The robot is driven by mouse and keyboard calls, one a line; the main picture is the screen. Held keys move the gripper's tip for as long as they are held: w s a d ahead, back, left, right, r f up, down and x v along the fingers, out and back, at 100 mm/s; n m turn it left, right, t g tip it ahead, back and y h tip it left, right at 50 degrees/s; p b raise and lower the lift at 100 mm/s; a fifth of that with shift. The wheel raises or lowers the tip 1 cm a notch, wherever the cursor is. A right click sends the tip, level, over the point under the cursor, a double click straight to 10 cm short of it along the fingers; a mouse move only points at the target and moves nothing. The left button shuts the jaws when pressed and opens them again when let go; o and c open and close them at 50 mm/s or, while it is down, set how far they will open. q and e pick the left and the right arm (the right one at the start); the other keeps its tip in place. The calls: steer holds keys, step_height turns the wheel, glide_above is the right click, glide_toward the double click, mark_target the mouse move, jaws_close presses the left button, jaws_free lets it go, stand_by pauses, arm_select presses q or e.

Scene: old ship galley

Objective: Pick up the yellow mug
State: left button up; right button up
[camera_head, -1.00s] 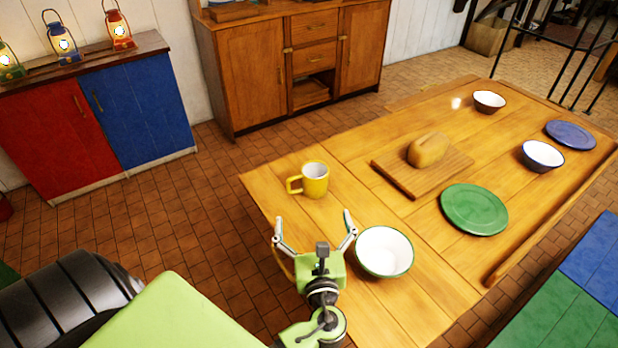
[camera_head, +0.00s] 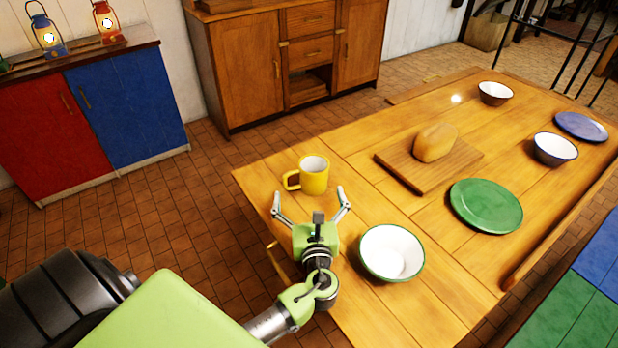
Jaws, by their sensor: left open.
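The yellow mug (camera_head: 314,180) stands upright near the left end of the wooden table (camera_head: 362,164). Its inside is white and its handle points left. My left gripper (camera_head: 308,200) is open, its two fingers spread toward the mug. The fingertips are just short of the mug on its near side, and nothing is between them. My right gripper is not in view.
A white bowl with a green rim (camera_head: 392,253) stands close to the right of my left gripper. Beyond are a cutting board (camera_head: 408,172) with a loaf (camera_head: 436,143), a green plate (camera_head: 486,206), a blue plate (camera_head: 581,127) and two bowls. A wooden cabinet (camera_head: 240,75) stands behind.

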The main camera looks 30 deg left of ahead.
mark_target(307, 179)
arm_select(q)
steer(key=x, duration=0.5)
steer(key=shift+w+a+r+p, duration=0.2)
steer(key=shift+w+r+p, duration=0.05)
steer(key=shift+w+p, duration=0.1)
steer(key=shift+w+a+f, duration=0.1)
steer(key=shift+w+a, duration=0.15)
steer(key=shift+w, duration=0.1)
steer(key=c, duration=1.1)
